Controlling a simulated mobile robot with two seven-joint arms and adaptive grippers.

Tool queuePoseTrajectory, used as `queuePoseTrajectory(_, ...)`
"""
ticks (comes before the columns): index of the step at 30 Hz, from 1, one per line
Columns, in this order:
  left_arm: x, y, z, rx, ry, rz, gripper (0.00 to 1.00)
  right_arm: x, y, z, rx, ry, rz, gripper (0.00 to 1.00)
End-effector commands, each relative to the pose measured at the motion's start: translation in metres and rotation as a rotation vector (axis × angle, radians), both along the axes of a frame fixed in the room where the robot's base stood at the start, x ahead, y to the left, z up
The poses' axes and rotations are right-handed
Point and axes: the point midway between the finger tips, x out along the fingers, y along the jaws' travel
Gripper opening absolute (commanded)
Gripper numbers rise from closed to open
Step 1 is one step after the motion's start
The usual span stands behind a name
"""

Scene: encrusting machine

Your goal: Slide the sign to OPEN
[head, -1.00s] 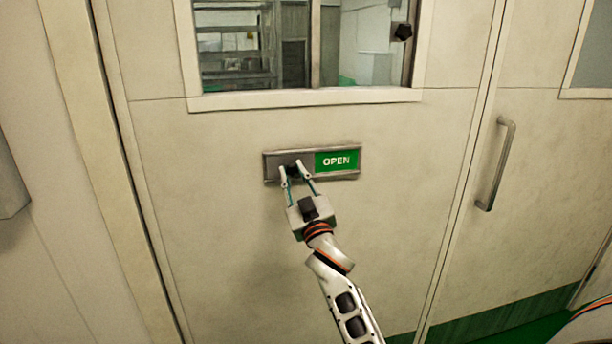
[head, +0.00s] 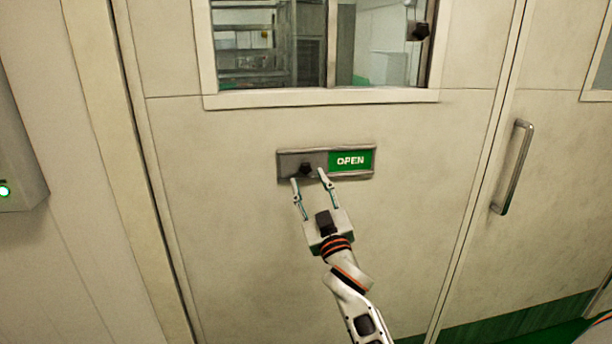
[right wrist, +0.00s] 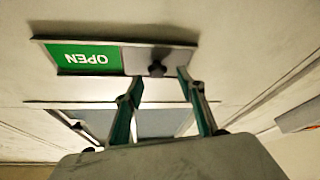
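The sliding sign (head: 351,161) sits on the door below the window, in a metal frame. Its right half shows green with the word OPEN; its left half is a grey slider panel (head: 289,163) with a dark knob (head: 306,170). The sign also shows upside down in the right wrist view (right wrist: 84,60), with the knob (right wrist: 157,69) beyond the fingertips. My right gripper (head: 308,176) is open, its fingers spread just below the knob and holding nothing. My left gripper is not in view.
The door (head: 230,220) is flat and clear around the sign. A window (head: 290,45) is above it. A vertical door handle (head: 513,167) is to the right. A grey box with a green light (head: 4,190) is on the left wall.

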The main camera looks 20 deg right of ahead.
Motion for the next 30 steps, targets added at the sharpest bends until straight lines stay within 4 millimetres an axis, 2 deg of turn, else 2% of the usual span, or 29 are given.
queuePoseTrajectory(6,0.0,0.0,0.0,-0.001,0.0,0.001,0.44,-0.041,0.005,-0.018,0.002,0.003,0.001,0.39)
queuePoseTrajectory(12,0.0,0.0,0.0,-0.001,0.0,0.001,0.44,-0.066,0.008,-0.027,0.002,0.001,0.001,0.39)
queuePoseTrajectory(18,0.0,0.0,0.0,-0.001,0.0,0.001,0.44,-0.075,0.009,-0.029,0.0,-0.001,0.002,0.39)
queuePoseTrajectory(30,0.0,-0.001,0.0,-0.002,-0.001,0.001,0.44,-0.075,0.009,-0.029,0.0,-0.001,0.002,0.39)
